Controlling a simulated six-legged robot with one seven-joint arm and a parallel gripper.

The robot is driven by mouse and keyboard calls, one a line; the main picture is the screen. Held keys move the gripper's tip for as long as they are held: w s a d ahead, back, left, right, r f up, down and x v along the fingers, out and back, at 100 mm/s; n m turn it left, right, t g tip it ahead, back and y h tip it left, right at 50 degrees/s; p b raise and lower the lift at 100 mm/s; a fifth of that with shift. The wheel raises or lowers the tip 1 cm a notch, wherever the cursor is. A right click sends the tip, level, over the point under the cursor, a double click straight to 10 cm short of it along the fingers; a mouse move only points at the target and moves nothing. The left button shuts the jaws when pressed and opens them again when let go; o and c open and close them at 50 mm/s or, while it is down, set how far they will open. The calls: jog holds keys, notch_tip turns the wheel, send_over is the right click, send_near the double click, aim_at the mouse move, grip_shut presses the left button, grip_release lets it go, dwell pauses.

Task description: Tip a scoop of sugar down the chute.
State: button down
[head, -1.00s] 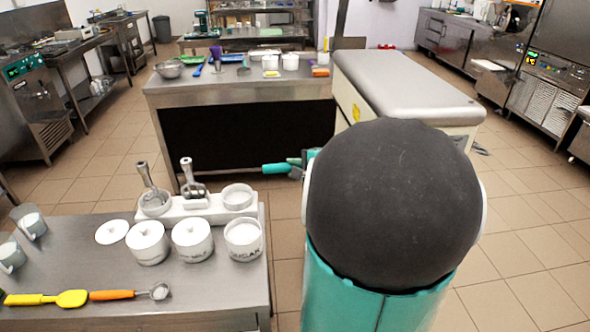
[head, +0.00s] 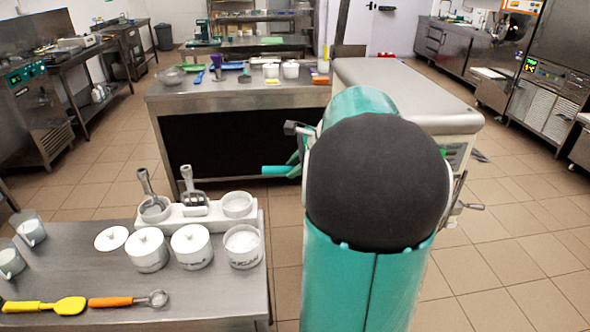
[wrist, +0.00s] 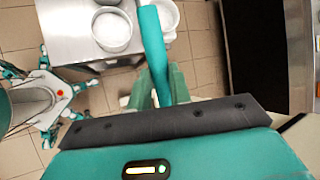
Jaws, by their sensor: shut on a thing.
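My gripper (wrist: 160,86) is shut on a teal handle (wrist: 152,40). In the head view the handle (head: 276,170) sticks out to the left from behind my arm, past the counter's right edge. Whatever is at its other end, such as a scoop bowl, is hidden, so I cannot tell if it carries sugar. The sugar jar (head: 243,249) is a white pot marked SUGAR, open, with white contents, at the near counter's right edge. I cannot make out the chute for certain.
The near steel counter (head: 75,237) holds lidded white pots (head: 191,250), a white holder (head: 183,215) with metal scoops, a yellow spatula (head: 45,306) and an orange-handled spoon (head: 120,301). A work table (head: 240,92) and a grey-topped cabinet (head: 400,83) stand beyond. Open tiled floor lies right.

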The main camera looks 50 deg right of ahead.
jog(key=g+y, duration=0.1)
jog(key=g, duration=0.1)
jog(key=w+d+m+g+y, duration=0.1)
jog(key=y, duration=0.1)
jog(key=shift+w+r+g, duration=0.1)
jog(key=shift+w+g, duration=0.1)
jog(key=shift+g, duration=0.2)
notch_tip(320, 180, up, 2)
jog(key=shift+s+a+r, duration=0.1)
jog(key=shift+s+r, duration=0.05)
jog(key=shift+r, duration=0.2)
